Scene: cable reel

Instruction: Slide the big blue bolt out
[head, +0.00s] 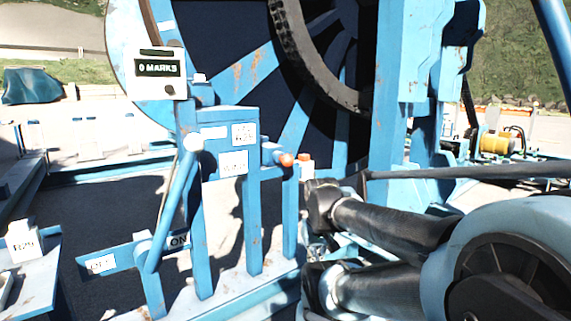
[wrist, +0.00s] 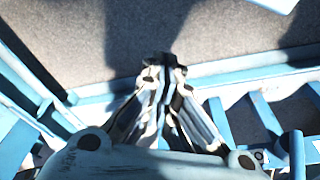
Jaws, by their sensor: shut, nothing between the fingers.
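A short thick blue bar with an orange end, which looks like the big blue bolt (head: 269,151), lies across the top of the blue post frame in the head view. A white block with an orange band (head: 306,168) is just right of its orange end. My gripper (wrist: 163,66) is shut and empty in the wrist view, its fingertips together over dark grey ground. The bolt cannot be made out in the wrist view. In the head view my arm comes in from the right, below and right of the bolt; my fingers cannot be made out there.
A large cable reel (head: 250,75) stands behind the frame. A grey bar (head: 460,172) crosses above my arm. Blue rails (wrist: 250,74) border the ground in the wrist view.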

